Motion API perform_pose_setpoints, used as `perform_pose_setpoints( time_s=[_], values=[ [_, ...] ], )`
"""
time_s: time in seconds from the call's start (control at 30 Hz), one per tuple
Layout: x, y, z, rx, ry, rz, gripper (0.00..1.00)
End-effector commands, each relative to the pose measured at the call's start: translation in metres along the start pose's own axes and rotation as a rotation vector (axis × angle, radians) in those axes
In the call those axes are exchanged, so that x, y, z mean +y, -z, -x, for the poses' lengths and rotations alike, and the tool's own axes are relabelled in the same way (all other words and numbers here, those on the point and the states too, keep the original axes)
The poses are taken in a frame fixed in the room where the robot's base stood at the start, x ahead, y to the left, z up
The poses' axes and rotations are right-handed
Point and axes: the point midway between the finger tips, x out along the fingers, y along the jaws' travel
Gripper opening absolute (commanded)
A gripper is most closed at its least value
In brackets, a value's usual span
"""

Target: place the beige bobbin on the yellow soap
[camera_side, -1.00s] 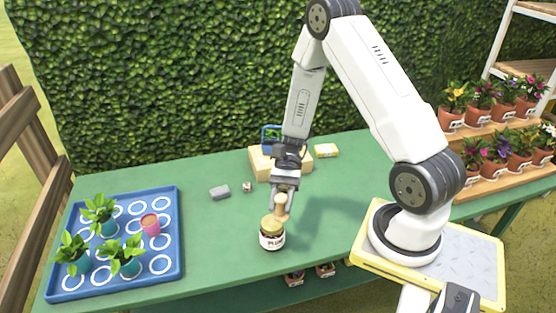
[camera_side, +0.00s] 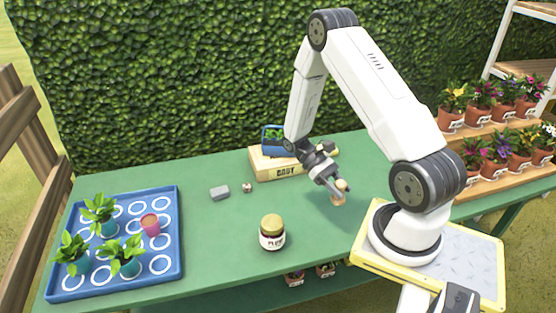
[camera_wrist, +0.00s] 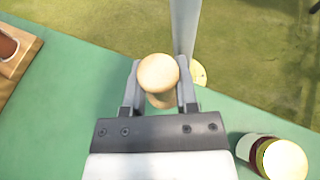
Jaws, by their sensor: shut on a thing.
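The beige bobbin (camera_side: 340,187) is held in my gripper (camera_side: 336,190), tilted, above the green table on its right half. In the wrist view the round end of the bobbin (camera_wrist: 158,73) shows between the two fingers of my gripper (camera_wrist: 159,88), which are shut on it. The yellow soap (camera_side: 335,152) lies at the back of the table, behind my wrist, which hides most of it. It does not show in the wrist view.
A jar with a gold lid (camera_side: 271,232) stands at the front middle. A box with a blue basket (camera_side: 268,167) is at the back. A grey block (camera_side: 220,193) and a small item (camera_side: 247,188) lie left of it. A blue tray (camera_side: 176,256) holds plants.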

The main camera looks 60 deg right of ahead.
Motion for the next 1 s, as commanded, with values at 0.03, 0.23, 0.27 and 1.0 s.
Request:
perform_pose_setpoints(
  time_s=[0.03, 0.23, 0.27, 1.0],
  values=[
    [0.009, 0.0, 0.0, 0.0, -0.042, 0.017, 0.0],
    [0.045, 0.002, 0.001, 0.003, -0.22, 0.092, 0.0],
    [0.051, 0.002, 0.002, 0.004, -0.247, 0.103, 0.0],
    [0.168, 0.012, 0.043, 0.012, -0.873, 0.364, 0.0]
  ],
)
